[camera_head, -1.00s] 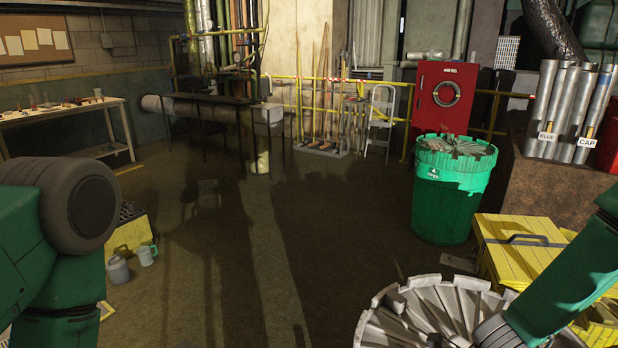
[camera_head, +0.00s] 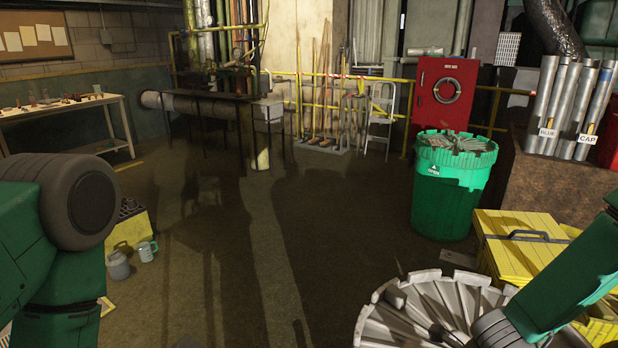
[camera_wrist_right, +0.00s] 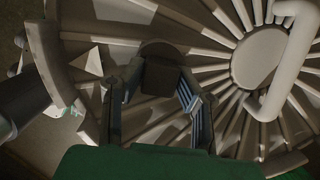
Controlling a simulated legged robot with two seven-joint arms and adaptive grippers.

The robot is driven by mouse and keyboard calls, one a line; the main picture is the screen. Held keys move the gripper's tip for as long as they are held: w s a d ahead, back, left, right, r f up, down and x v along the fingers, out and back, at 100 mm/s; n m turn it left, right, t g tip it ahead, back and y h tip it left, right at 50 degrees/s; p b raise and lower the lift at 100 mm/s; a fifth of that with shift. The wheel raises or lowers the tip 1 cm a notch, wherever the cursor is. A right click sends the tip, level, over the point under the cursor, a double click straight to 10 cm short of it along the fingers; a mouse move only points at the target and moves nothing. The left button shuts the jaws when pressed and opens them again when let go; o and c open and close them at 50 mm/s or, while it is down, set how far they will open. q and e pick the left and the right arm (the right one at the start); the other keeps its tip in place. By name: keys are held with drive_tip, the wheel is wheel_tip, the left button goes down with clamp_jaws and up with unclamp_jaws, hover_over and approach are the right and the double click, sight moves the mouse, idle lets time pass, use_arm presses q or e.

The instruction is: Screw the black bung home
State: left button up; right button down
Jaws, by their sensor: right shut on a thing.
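A pale grey ribbed drum lid (camera_head: 378,318) is at the bottom right of the head view, partly behind my right arm. The right wrist view shows its radial ribs (camera_wrist_right: 225,75) close up. In that view, my right gripper (camera_wrist_right: 159,86) has its two fingers on either side of a dark, blocky piece, which I take to be the black bung (camera_wrist_right: 160,72). The gripper is shut on it, over the lid. How deep the bung sits and its threads are hidden. My left arm shows at the left of the head view, but its gripper is out of view.
A white tubular handle (camera_wrist_right: 292,55) rises from the lid beside the gripper. A green drum (camera_head: 448,195) and a yellow box (camera_head: 515,255) stand beyond. A jug (camera_head: 118,265) and mug (camera_head: 146,250) are on the floor at left. The middle floor is clear.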

drive_tip(key=shift+m, duration=0.7)
drive_tip(key=shift+b, duration=0.4)
drive_tip(key=shift+m+h, duration=0.3)
drive_tip(key=shift+m, duration=0.4)
drive_tip(key=shift+b, duration=0.35)
drive_tip(key=shift+m, duration=0.5)
drive_tip(key=shift+m, duration=0.4)
drive_tip(key=shift+m+h+b, duration=0.3)
drive_tip(key=shift+m+b, duration=0.2)
drive_tip(key=shift+m, duration=0.1)
drive_tip(key=shift+w, duration=0.1)
